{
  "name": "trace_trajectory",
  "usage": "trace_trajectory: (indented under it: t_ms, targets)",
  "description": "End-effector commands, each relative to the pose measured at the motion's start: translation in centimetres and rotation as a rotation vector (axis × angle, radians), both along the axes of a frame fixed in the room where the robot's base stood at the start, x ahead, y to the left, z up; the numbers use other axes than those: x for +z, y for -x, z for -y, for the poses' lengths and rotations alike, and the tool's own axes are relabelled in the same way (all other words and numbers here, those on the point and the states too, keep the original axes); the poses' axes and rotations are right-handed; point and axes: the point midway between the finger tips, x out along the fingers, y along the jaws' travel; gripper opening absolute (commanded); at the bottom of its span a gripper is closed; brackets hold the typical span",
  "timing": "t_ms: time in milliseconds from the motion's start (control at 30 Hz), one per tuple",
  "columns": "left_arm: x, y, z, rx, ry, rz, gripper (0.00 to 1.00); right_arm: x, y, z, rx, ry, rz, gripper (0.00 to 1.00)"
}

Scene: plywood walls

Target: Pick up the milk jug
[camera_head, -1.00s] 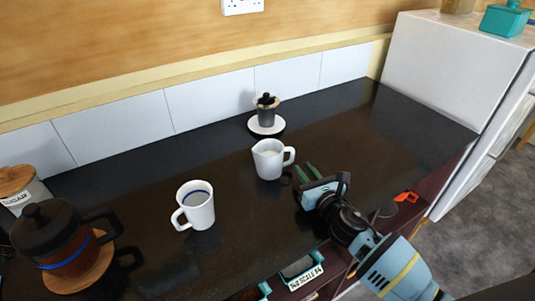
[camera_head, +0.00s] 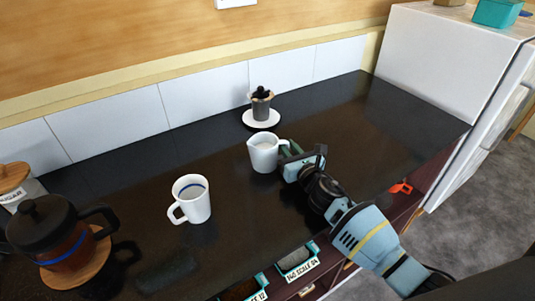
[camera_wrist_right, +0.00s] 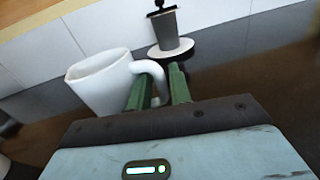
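The white milk jug (camera_head: 264,153) stands upright on the dark counter, its spout to the left and its handle to the right. It also shows in the right wrist view (camera_wrist_right: 100,84), at the left. My right gripper (camera_head: 287,148) is at the handle side of the jug. In the right wrist view its two green fingers (camera_wrist_right: 158,88) stand apart, with the jug's handle (camera_wrist_right: 156,78) between them. A gap shows between the fingers and the handle, so it looks open around the handle. My left gripper is not in view.
A white mug (camera_head: 190,199) stands left of the jug. A grey pot on a white saucer (camera_head: 261,118) stands behind it. A coffee pot (camera_head: 55,235) on a wooden coaster is at the far left.

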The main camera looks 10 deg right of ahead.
Motion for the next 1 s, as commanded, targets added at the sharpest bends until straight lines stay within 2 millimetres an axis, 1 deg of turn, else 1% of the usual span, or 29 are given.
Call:
trace_trajectory:
  t_ms: [33, 133, 367, 433, 533, 1000]
  targets:
    - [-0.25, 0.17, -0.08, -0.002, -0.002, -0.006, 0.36, -0.39, -0.45, -0.13, 0.0, -0.001, -0.005, 0.2]
    - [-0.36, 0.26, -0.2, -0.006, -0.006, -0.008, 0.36, -0.45, -0.95, -0.24, 0.0, -0.002, -0.006, 0.2]
    - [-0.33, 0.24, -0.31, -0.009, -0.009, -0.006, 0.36, -0.32, -1.07, -0.25, 0.0, -0.001, -0.004, 0.2]
    - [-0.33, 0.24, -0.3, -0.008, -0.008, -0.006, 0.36, -0.32, -1.07, -0.24, 0.0, -0.001, -0.004, 0.14]
    - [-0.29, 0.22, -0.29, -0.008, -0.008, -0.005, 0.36, -0.32, -1.05, -0.24, 0.001, 0.0, -0.004, 0.01]
    - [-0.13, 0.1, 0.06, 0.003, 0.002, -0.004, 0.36, -0.11, -1.08, -0.26, 0.001, -0.002, -0.001, 0.0]
